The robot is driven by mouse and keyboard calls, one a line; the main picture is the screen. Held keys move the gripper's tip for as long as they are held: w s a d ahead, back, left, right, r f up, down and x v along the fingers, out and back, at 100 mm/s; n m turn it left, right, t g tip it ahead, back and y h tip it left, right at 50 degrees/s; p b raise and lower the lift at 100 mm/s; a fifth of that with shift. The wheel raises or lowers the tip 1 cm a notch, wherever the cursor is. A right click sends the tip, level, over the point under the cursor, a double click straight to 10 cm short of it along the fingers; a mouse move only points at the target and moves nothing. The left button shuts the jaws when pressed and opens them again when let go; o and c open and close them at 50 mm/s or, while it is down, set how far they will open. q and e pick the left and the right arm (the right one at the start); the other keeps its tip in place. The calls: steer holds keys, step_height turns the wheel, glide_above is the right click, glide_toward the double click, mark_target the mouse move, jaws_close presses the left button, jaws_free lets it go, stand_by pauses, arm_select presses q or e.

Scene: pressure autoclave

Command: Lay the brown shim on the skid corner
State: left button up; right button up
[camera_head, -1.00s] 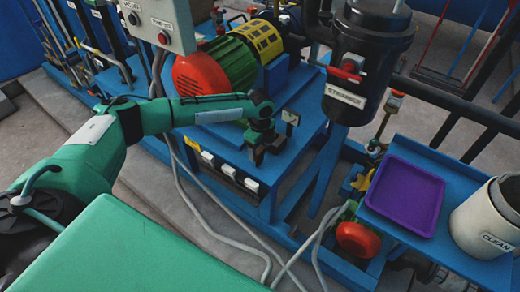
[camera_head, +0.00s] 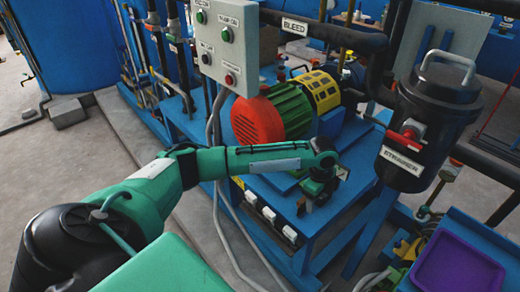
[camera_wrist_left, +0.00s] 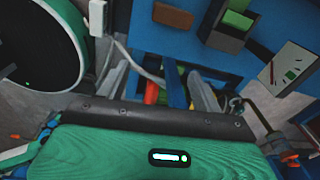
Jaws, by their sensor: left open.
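A small flat brown piece, which looks like the brown shim (camera_wrist_left: 172,15), lies on a blue surface near its edge at the top of the left wrist view. The blue surface appears to be the skid top (camera_wrist_left: 140,28). It also shows in the head view under the pump (camera_head: 283,200). My left gripper (camera_head: 312,195) is over the near right part of this blue top. In the left wrist view my left gripper (camera_wrist_left: 160,85) has its fingers apart with nothing held between them. The brown piece is beyond the fingertips. I cannot make it out in the head view. My right gripper is out of view.
A dark block with a green top (camera_wrist_left: 232,28) and a white marked plate (camera_wrist_left: 288,68) stand near the brown piece. The red and green pump (camera_head: 275,112) is behind my gripper. The black strainer (camera_head: 430,120) and a purple tray (camera_head: 458,264) are to the right. Grey cables hang in front.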

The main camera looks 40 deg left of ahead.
arm_select(q)
steer(key=s+d+f+n+t+h, duration=0.1)
steer(key=s+d+f+n, duration=0.4)
steer(key=f, duration=0.4)
steer(key=s+d+f+n+t+h, duration=0.1)
steer(key=s+d+f+n, duration=0.1)
steer(key=s+d+f, duration=0.55)
steer(key=s+a+f+n+y, duration=0.1)
steer(key=s+a+f+n, duration=0.3)
steer(key=s+f, duration=0.3)
steer(key=s+a+f+n+y, duration=0.1)
steer(key=s+a+f+n, duration=0.3)
steer(key=s, duration=1)
step_height(320, 180, down, 4)
steer(key=shift+s+a+r+n+g, duration=0.2)
steer(key=shift+s+a+n+g, duration=0.15)
steer(key=shift+n, duration=0.35)
